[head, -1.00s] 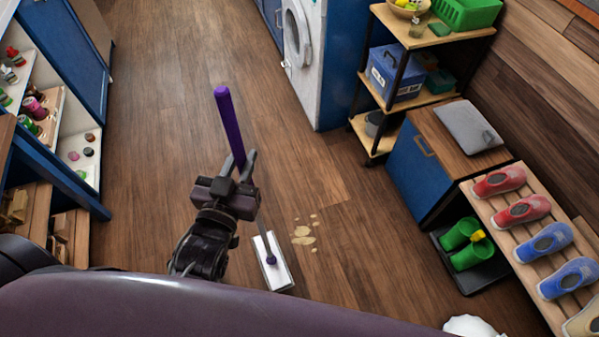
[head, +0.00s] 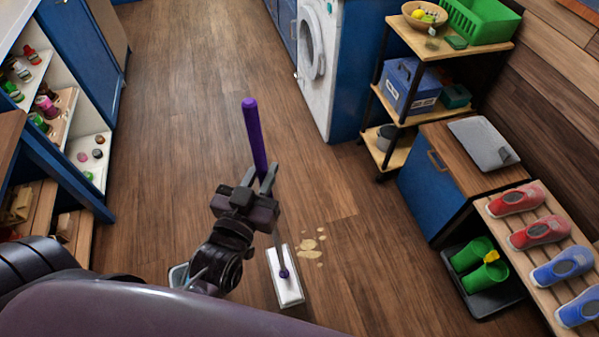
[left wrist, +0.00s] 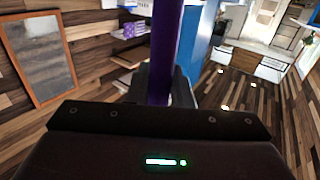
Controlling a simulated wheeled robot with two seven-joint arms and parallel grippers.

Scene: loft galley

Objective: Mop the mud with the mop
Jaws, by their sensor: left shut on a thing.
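The mop has a purple handle (head: 254,135) and a flat white head (head: 284,277) with a purple joint. My left gripper (head: 268,182) is shut on the mop handle, which stands tilted above it. In the left wrist view the purple handle (left wrist: 160,55) rises between the fingers. The mop head is low at the floor; I cannot tell if it touches. The mud (head: 308,251) is several tan spots on the wooden floor, just right of the mop head and apart from it in the picture. My right gripper is not in view.
A shoe rack (head: 495,208) with red and blue shoes and a black tray (head: 497,298) with green boots stand at the right. A blue cabinet (head: 428,190), a shelf cart (head: 398,155) and a washer (head: 318,60) line the right side. Open shelves (head: 90,128) stand left. The middle floor is clear.

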